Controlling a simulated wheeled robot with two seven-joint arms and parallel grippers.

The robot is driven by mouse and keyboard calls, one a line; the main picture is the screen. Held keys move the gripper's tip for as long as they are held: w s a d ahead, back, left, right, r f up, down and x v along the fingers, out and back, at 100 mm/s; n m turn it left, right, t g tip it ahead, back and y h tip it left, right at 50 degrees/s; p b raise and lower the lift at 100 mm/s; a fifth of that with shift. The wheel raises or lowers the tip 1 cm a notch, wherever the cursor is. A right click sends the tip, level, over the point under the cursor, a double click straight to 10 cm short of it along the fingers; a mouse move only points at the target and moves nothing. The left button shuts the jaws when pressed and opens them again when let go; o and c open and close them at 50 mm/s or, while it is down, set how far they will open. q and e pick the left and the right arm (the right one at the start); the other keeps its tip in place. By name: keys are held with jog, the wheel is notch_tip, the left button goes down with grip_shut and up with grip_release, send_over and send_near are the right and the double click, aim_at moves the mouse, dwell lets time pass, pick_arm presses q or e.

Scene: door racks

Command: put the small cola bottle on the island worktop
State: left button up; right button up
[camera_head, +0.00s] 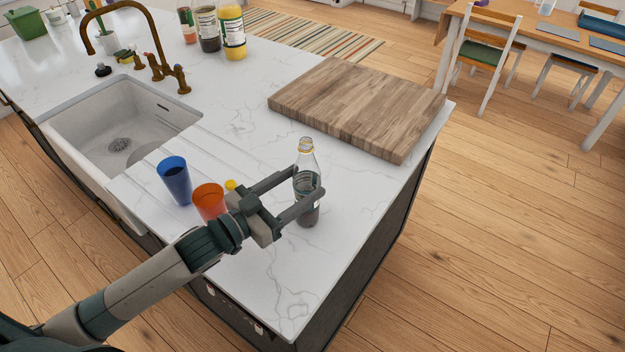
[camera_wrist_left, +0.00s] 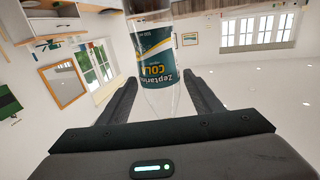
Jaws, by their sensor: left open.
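The small cola bottle (camera_head: 307,165) stands upright on the white marble island worktop (camera_head: 330,248), near its front right part. It is clear with a dark label and a yellow band at the neck. My left gripper (camera_head: 308,182) is open, with its two fingers on either side of the bottle. In the left wrist view the bottle's label (camera_wrist_left: 158,64) reads cola, and the bottle lies between the spread fingers of the left gripper (camera_wrist_left: 162,95). I cannot tell whether a finger touches it. My right gripper is not in view.
A blue cup (camera_head: 175,181) and an orange cup (camera_head: 208,201) stand close left of the gripper. A wooden cutting board (camera_head: 355,105) lies behind the bottle. The sink (camera_head: 120,125) is at the left. Several bottles (camera_head: 208,28) stand at the back. The worktop right of the bottle is clear.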

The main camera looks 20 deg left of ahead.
aim_at(297, 186)
pick_arm(q)
jog(key=b+v, duration=0.1)
jog(key=v, duration=0.5)
jog(key=shift+b, duration=0.35)
